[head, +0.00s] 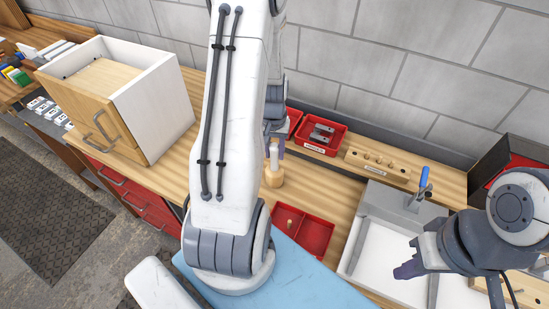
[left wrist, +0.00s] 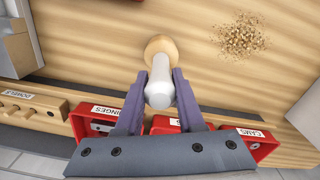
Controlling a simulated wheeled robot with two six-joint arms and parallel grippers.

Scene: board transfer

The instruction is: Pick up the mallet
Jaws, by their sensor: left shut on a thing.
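The mallet shows in the head view as a pale wooden piece (head: 273,177) with a thin upright part above it, just right of my left arm. In the left wrist view its round wooden end (left wrist: 160,46) lies beyond a pale grey-white cylinder (left wrist: 160,85). My left gripper (left wrist: 160,88) is shut on that cylinder, one finger on each side. In the head view my left gripper (head: 274,138) is partly hidden by my arm. I cannot tell whether the mallet touches the bench. My right gripper (head: 408,269) is over the white tray, apart from the mallet; its jaw opening is unclear.
Red bins (head: 320,134) and a wooden dowel block (head: 376,163) line the wall. A divided red tray (head: 303,231) lies in front of the mallet. A blue-handled tool (head: 423,178) stands by the white tray (head: 385,254). A drawer box (head: 172,105) is at left. Sawdust (left wrist: 250,36) lies on the bench.

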